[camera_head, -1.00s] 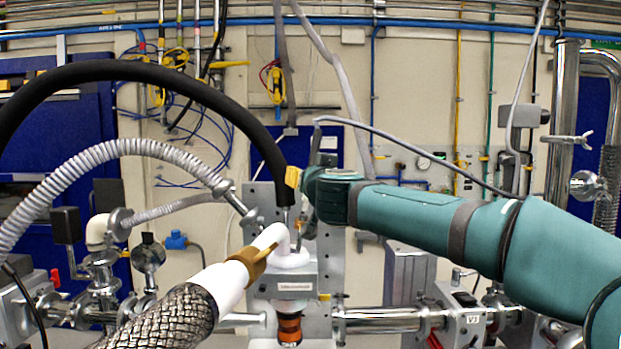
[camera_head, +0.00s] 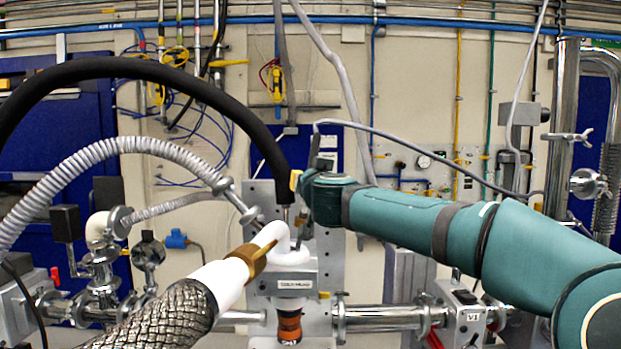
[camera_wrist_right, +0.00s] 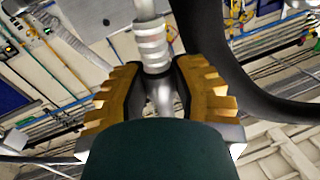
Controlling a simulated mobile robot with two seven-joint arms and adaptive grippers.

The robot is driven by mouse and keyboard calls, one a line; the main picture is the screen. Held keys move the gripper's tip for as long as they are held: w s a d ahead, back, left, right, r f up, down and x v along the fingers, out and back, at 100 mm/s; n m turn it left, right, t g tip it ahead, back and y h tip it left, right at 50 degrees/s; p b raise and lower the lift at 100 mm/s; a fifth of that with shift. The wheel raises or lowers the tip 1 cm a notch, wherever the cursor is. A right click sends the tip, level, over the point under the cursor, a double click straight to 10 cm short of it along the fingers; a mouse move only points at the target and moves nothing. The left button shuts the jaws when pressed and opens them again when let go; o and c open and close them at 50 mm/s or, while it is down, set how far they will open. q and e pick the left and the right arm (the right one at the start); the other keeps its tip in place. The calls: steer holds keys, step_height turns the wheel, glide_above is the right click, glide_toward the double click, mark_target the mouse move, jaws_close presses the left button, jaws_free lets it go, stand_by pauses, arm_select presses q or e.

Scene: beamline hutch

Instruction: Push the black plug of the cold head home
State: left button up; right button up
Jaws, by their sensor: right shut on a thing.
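The cold head (camera_head: 293,284) is a pale block with a label, at the centre bottom of the head view. A thick black hose (camera_head: 180,78) arches from the left and ends just above it. The black plug (camera_head: 286,213) at the hose's lower end shows as a metal stem, mostly hidden. My right gripper (camera_head: 297,180) is beside this end. In the right wrist view its yellow fingers (camera_wrist_right: 158,80) are shut around a ribbed silver fitting (camera_wrist_right: 153,45), which I take as the plug's body. Its seating depth is hidden. My left gripper is not in view.
A white elbow (camera_head: 272,236) with a brass collar (camera_head: 250,257) and braided hose (camera_head: 165,318) stands close in front of the plug. A white corrugated hose (camera_head: 110,152) arches at the left. Steel pipework (camera_head: 385,318) runs right of the cold head.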

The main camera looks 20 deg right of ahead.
steer(key=shift+a+f, duration=0.15)
steer(key=shift+f, duration=0.75)
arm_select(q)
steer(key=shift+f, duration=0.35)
arm_select(e)
steer(key=shift+r, duration=0.1)
steer(key=o, duration=1)
steer(key=s, duration=0.8)
steer(key=s+a, duration=0.1)
steer(key=s, duration=0.3)
